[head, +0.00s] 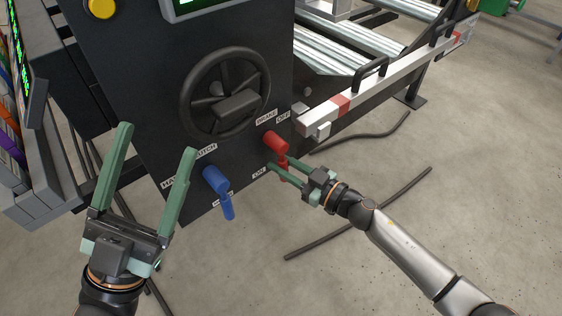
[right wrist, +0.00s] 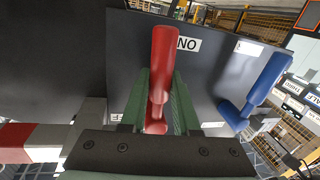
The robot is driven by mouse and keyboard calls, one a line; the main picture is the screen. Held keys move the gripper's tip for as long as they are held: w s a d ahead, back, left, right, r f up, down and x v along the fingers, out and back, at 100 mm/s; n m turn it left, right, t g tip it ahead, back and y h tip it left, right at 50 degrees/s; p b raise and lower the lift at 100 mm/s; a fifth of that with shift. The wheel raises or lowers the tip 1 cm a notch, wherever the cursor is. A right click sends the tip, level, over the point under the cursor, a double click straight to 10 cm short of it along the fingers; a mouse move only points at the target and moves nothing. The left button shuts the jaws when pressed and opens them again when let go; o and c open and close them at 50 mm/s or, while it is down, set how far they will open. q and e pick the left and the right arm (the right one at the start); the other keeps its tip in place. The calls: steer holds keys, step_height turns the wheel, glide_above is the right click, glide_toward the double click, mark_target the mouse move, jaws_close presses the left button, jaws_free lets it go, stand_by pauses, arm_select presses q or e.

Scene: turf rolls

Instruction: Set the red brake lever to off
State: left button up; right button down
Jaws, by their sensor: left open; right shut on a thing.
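The red brake lever (head: 276,142) is on the dark front panel, below and right of the handwheel. Its handle points down, towards the ON label (head: 259,174); the OFF label (head: 283,118) is above its hub. My right gripper (head: 279,167) is shut on the red handle from the lower right. In the right wrist view the red lever (right wrist: 162,65) stands between the green fingers, near the ON label, which appears upside down. My left gripper (head: 157,140) is open and empty in front of the panel at the left.
A blue lever (head: 215,181) with its handle down is left of the red one; it also shows in the right wrist view (right wrist: 265,85). A black handwheel (head: 226,92) is above. A white-and-red bar (head: 375,83) juts out right. Dark hoses lie on the floor.

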steer(key=shift+w+d+r+n+p, duration=0.2)
steer(key=shift+d+n+p, duration=0.1)
steer(key=shift+n+p, duration=0.25)
steer(key=shift+w+d+r+n+p, duration=0.1)
steer(key=shift+w+d+n+p, duration=0.15)
steer(key=shift+n+p, duration=0.3)
arm_select(q)
step_height(320, 180, up, 7)
steer(key=p, duration=0.3)
steer(key=shift+s+a+f+m+t, duration=0.15)
steer(key=shift+a+m+t, duration=0.15)
steer(key=shift+a, duration=0.1)
arm_select(e)
steer(key=shift+w+d+r+n+h, duration=0.15)
steer(key=shift+w+d+n+h, duration=0.2)
steer(key=shift+n, duration=0.45)
steer(key=shift+w+d+r+n+h, duration=0.2)
steer(key=shift+d+n, duration=0.25)
steer(key=shift+n, duration=0.35)
steer(key=shift+f, duration=0.1)
steer(key=c, duration=0.7)
jaws_free()
arm_select(q)
steer(key=shift+d, duration=0.1)
arm_select(e)
steer(key=shift+o, duration=0.2)
steer(key=shift+s, duration=0.1)
